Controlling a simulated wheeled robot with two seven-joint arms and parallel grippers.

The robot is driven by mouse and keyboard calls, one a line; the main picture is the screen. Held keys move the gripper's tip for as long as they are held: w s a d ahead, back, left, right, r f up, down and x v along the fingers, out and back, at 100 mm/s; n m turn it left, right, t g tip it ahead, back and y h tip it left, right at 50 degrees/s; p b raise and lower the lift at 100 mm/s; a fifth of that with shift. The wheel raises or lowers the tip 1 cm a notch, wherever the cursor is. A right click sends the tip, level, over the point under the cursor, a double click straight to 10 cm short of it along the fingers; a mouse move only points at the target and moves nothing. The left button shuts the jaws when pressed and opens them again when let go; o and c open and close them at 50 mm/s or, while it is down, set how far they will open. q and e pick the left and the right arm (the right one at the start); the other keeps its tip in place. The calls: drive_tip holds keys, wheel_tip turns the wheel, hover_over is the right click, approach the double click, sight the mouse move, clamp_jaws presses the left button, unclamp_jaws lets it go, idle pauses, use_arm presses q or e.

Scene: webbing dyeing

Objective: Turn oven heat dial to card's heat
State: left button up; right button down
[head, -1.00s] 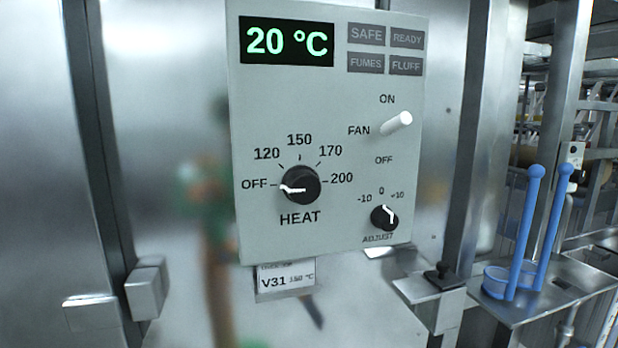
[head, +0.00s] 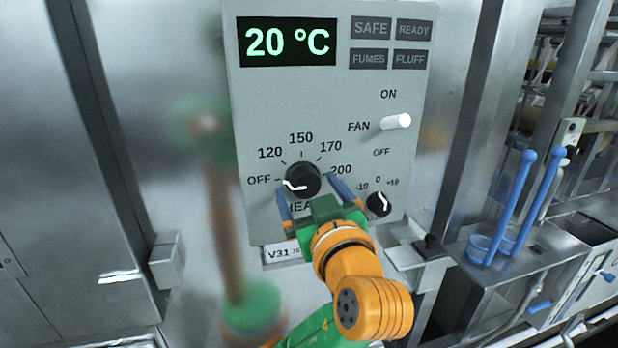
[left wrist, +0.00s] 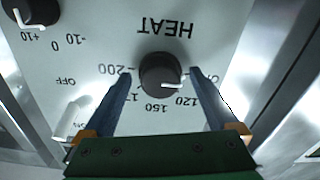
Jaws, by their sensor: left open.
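The black heat dial (head: 303,180) is on the grey oven panel (head: 270,110), its white mark pointing left toward OFF. Its scale runs OFF, 120, 150, 170, 200. My left gripper (head: 306,188) is open in front of the panel, its blue fingers on either side of the dial. In the left wrist view, where the panel appears upside down, the dial (left wrist: 162,74) sits between the spread fingers (left wrist: 160,76) with gaps on both sides. The card (head: 282,253) below the panel reads V31; its temperature is now partly hidden by my gripper. My right gripper is not in view.
The green display (head: 287,41) reads 20 °C. A white fan lever (head: 396,122) and small adjust dial (head: 378,204) sit right of the heat dial. A metal latch (head: 167,260) projects at left. Blue-handled tools (head: 515,205) stand on a ledge at right.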

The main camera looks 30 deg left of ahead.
use_arm(q)
drive_tip(key=shift+s, duration=0.15)
drive_tip(key=shift+c, duration=0.4)
drive_tip(key=shift+d, duration=0.1)
drive_tip(key=c, duration=1.3)
drive_tip(key=shift+m, duration=0.3)
drive_tip(key=m, duration=0.3)
drive_tip(key=shift+m, duration=0.3)
drive_tip(key=m, duration=0.4)
drive_tip(key=shift+p, duration=0.35)
drive_tip(key=m, duration=0.4)
drive_tip(key=shift+m, duration=0.4)
drive_tip(key=shift+r+m, duration=0.15)
drive_tip(key=shift+m, duration=2.15)
